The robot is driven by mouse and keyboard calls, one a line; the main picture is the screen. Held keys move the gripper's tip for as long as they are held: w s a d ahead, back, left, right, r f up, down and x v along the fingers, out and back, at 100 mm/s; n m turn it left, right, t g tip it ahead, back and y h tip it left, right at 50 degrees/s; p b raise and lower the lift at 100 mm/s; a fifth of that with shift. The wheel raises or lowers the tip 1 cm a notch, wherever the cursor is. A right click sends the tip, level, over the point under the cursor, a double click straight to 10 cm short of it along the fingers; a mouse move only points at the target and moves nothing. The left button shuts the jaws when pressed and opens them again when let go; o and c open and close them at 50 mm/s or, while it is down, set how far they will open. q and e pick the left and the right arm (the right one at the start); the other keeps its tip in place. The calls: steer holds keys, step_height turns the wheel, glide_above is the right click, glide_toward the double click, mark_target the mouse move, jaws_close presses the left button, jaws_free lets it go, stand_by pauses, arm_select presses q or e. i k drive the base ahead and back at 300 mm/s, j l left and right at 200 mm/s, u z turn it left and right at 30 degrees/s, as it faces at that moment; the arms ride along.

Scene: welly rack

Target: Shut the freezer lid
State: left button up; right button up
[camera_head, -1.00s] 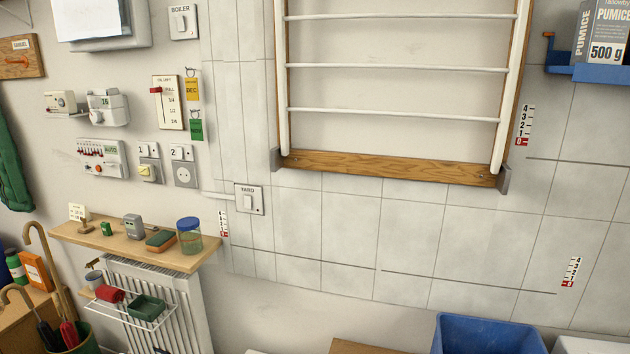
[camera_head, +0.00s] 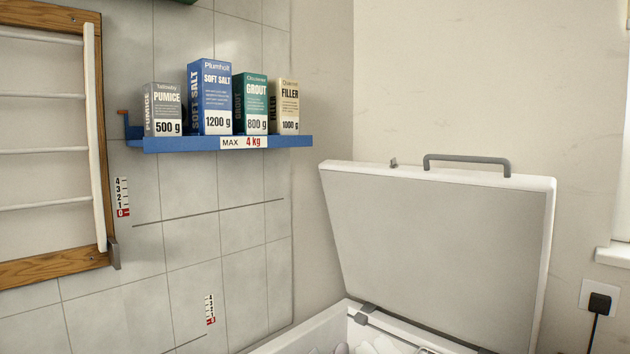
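The freezer lid (camera_head: 440,250) stands raised, tilted back close to upright, in the right half of the head view. It is white-edged with a light grey inner face. A grey bar handle (camera_head: 467,162) sits on its top edge, with a small catch (camera_head: 393,162) to the left of it. The white freezer body (camera_head: 312,333) shows at the bottom, open, with pale contents partly visible inside. The rest of the freezer is cut off by the lower edge. Neither of my grippers is in view.
A blue wall shelf (camera_head: 190,144) marked MAX 4 kg holds several boxes left of the lid. A wooden rack with white rails (camera_head: 98,140) is at the far left. A socket with a black plug (camera_head: 599,302) is at the right.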

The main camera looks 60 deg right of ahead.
mark_target(463, 255)
steer(key=z, duration=2.65)
steer(key=j+u, duration=0.4)
steer(key=i+j+u, duration=0.15)
steer(key=j+u, duration=0.2)
